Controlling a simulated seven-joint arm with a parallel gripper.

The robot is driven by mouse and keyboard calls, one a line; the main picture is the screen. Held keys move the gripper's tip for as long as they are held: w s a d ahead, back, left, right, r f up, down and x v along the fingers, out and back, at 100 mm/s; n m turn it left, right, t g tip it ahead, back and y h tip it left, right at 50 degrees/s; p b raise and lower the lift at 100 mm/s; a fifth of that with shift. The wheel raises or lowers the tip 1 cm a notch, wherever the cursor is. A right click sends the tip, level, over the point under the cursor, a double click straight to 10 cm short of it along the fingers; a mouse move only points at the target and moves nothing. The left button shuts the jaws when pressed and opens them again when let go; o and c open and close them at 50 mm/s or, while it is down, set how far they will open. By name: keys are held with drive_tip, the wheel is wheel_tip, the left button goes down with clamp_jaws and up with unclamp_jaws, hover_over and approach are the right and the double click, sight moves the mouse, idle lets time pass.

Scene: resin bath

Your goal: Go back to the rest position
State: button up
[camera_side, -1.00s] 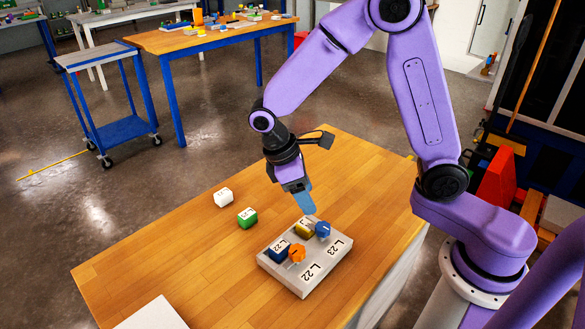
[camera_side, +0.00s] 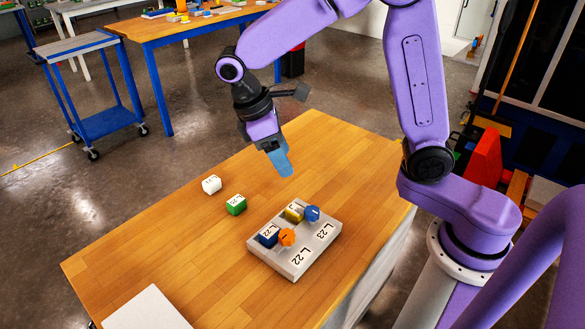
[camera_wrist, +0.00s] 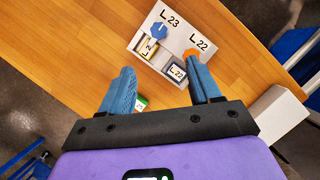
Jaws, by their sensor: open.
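My gripper (camera_side: 283,163) is open and empty, held above the wooden table (camera_side: 330,150), behind and apart from the grey panel. In the wrist view its two blue fingers (camera_wrist: 160,88) are spread apart with nothing gripped between them. The grey panel (camera_side: 276,262) is marked L 22 and L 23. On it are a blue knob (camera_side: 312,213), an orange knob (camera_side: 287,237), a dark blue block (camera_side: 268,236) marked 22 and a yellow block (camera_side: 294,212). These also show ahead of the fingers in the wrist view.
A green block (camera_side: 236,205) and a white block (camera_side: 211,184) sit on the table left of the panel. A white flat object (camera_side: 148,308) lies at the table's front left. The back of the table is clear. A blue cart (camera_side: 90,95) stands on the floor behind.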

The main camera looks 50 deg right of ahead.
drive_tip(key=s+d+n+t+y, duration=0.1)
drive_tip(key=s+d, duration=0.2)
drive_tip(key=s, duration=0.7)
drive_tip(key=s+d+n+t+y, duration=0.2)
drive_tip(key=s+d, duration=0.1)
drive_tip(key=s, duration=0.8)
drive_tip(key=shift+d+y, duration=0.2)
drive_tip(key=shift+y, duration=0.1)
drive_tip(key=shift+w+f, duration=0.1)
drive_tip(key=shift+w, duration=0.1)
idle(0.3)
